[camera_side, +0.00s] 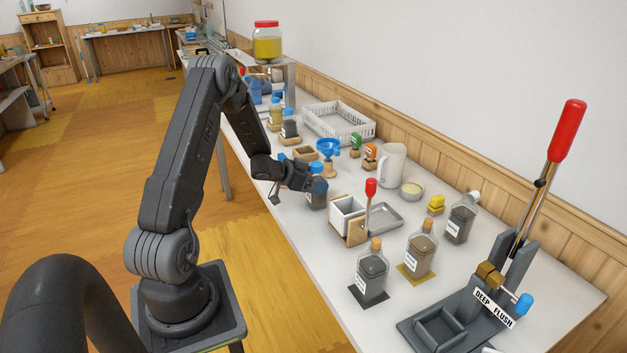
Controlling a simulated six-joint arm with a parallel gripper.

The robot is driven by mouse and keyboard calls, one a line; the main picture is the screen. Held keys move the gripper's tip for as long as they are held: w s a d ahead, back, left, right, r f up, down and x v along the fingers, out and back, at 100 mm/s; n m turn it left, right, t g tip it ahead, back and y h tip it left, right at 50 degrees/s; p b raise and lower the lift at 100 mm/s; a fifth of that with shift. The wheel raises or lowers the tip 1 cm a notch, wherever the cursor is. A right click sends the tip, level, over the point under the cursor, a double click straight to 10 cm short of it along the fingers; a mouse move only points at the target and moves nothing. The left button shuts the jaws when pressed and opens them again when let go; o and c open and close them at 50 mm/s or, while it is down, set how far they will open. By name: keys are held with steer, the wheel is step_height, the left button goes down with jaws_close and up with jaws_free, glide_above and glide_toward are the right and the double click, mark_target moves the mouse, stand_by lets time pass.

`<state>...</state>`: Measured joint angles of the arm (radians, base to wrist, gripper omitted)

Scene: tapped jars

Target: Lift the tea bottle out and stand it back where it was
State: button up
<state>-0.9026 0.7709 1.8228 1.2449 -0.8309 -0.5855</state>
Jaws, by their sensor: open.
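My gripper (309,182) is open at the upper part of a dark-filled, blue-capped bottle (317,199) on the table; I cannot tell whether its fingers touch the bottle. The labels are too small to read, so I cannot tell which bottle is the tea bottle. Nearer the front, a corked bottle of dark contents (372,275) stands on a dark mat. A corked bottle of brown contents (420,255) stands on a yellow mat. Another dark-filled bottle (460,221) stands behind them, to the right.
A red-handled lever press marked DEEP FLUSH (493,308) stands at the front right. A white box (345,218), a metal tray (384,214), a white jug (392,166) and a blue funnel (328,148) are near the gripper. A white basket (339,121) is farther back.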

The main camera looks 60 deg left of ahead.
steer(key=shift+s, duration=0.1)
stand_by(0.5)
steer(key=v, duration=0.7)
steer(key=shift+s+r, duration=0.15)
steer(key=shift+s, duration=0.25)
stand_by(1.1)
step_height(320, 180, up, 8)
steer(key=s, duration=0.2)
steer(key=shift+s+r, duration=0.2)
steer(key=shift+s, duration=0.1)
stand_by(0.3)
steer(key=shift+r, duration=0.1)
